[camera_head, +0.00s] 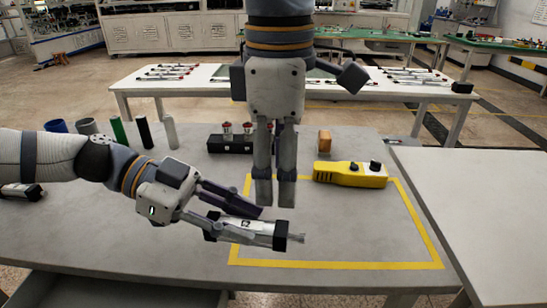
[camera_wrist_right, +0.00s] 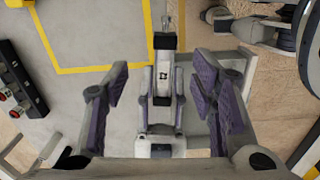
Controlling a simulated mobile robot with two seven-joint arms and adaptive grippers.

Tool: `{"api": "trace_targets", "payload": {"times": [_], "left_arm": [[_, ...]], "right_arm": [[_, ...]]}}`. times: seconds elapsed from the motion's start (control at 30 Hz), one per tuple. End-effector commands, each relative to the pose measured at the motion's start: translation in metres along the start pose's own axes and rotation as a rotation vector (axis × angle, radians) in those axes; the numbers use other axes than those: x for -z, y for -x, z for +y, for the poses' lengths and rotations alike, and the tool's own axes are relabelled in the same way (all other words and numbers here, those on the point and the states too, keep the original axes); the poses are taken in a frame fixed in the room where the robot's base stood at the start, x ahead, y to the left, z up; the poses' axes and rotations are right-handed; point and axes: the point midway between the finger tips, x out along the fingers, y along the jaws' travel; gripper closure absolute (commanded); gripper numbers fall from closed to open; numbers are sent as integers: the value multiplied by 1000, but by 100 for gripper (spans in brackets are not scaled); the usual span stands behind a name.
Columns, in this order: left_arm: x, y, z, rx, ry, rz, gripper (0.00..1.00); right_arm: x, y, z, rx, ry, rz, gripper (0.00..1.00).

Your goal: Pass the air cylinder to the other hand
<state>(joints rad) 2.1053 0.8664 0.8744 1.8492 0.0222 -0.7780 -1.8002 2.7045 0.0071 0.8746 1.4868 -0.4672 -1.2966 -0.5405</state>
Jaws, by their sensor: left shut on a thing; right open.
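The air cylinder (camera_head: 250,231) is a silver body with dark end caps and a thin rod pointing right in the head view. My left gripper (camera_head: 246,223) is shut on it and holds it near the front left of the yellow-taped area. My right gripper (camera_head: 276,204) points downward just above and behind the cylinder in the head view; it is open and empty. In the right wrist view the cylinder (camera_wrist_right: 165,72) shows between the spread purple-padded fingers of my right gripper (camera_wrist_right: 164,100), with the rod toward the top. I cannot tell the gap in depth.
Behind stand a black box with red knobs (camera_head: 230,144), an orange block (camera_head: 324,141) and several upright cylindrical items (camera_head: 143,132). A pale table (camera_head: 480,190) adjoins right. The taped area's right part is clear.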

Motion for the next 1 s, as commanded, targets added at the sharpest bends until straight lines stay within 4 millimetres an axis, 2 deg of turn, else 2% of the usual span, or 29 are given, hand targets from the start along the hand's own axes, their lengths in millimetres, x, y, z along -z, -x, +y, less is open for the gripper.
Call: {"api": "trace_targets", "payload": {"times": [0.07, 0.17, 0.5, 0.63, 0.8, 1.0], "left_arm": [[0, 0, 0, 0, 0, 1, 100], [0, 0, 0, 0, 0, 1, 100], [0, 0, 0, 0, 0, 1, 100], [1, 0, 0, 0, -1, 1, 100], [1, 0, 0, 0, -1, 1, 100], [1, 0, 0, 0, -1, 1, 100]], "right_arm": [[5, 9, -2, 6, 11, 6, 48], [7, 3, -4, 12, 16, 7, 48], [7, -76, -5, 15, 14, 5, 48], [7, -97, -5, 13, 14, 6, 48], [7, -108, -5, 11, 12, 8, 48], [7, -108, -5, 10, 12, 8, 48]]}}
